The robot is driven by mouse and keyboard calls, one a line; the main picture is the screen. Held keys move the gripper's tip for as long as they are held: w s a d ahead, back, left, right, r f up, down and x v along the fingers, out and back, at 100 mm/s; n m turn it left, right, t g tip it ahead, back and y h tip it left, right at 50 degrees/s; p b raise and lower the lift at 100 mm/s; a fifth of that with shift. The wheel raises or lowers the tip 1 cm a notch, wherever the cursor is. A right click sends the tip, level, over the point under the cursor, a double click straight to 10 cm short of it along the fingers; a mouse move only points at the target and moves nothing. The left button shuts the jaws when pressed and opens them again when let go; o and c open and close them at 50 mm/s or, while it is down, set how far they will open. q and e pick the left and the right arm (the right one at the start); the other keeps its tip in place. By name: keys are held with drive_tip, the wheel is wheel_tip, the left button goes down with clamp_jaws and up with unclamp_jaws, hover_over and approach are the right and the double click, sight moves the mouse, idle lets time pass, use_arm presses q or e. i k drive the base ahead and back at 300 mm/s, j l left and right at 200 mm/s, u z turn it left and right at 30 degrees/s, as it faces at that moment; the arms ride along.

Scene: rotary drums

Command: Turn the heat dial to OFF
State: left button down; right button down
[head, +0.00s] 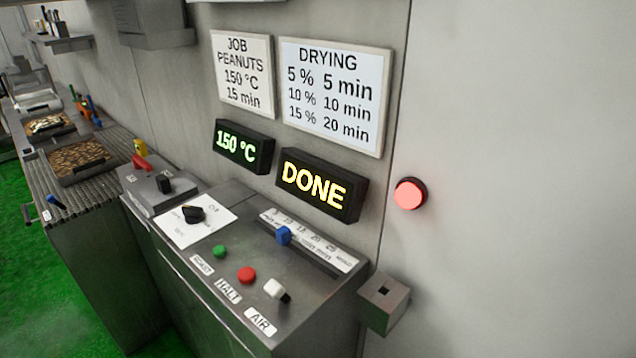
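The heat dial (194,214) is a black knob on a white plate (178,236) at the left of the steel control panel (318,310). Small lettering surrounds the knob, too small to read surely, and I cannot tell which mark it points to. Above the panel, a black display (244,147) reads 150 °C in green. Beside it, another display (321,185) reads DONE in yellow. Neither of my grippers is in view.
The panel also carries a green ROAST button (219,251), a red HALT button (247,275), a white AIR switch (274,289) and a blue knob (284,235) on a scale. A red lamp (409,194) glows on the wall. Trays (84,172) stand at far left.

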sight(193, 215)
drive_tip(key=j+u, duration=0.2)
drive_tip(key=u, duration=0.2)
drive_tip(key=j+u, duration=0.25)
drive_tip(key=u, duration=0.15)
drive_tip(key=k, duration=0.05)
